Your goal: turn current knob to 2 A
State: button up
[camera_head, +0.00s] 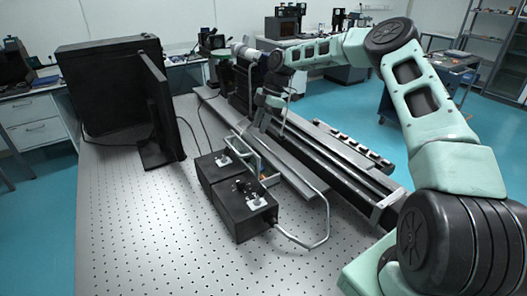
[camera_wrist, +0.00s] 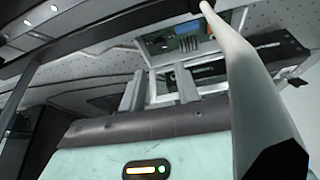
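Two black control boxes stand on the perforated table in the head view, a nearer one (camera_head: 245,221) and one behind it (camera_head: 205,170). Small dark knobs (camera_head: 240,187) show on top of the nearer box; I cannot tell which is the current knob, and no scale or reading is legible. My gripper (camera_head: 262,122) is over the long rail behind the boxes, apart from the knobs. In the wrist view its two grey fingers (camera_wrist: 160,84) stand apart, with no knob between them.
A bent metal tube (camera_head: 325,222) runs beside the boxes. The long black rail (camera_head: 345,180) lies to the right, and a dark monitor (camera_head: 160,110) stands at left. In the wrist view a pale bar (camera_wrist: 252,95) crosses close by. The table front (camera_head: 150,235) is clear.

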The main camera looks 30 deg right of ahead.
jog(key=p+x, duration=0.3)
jog(key=x, duration=0.9)
grip_shut()
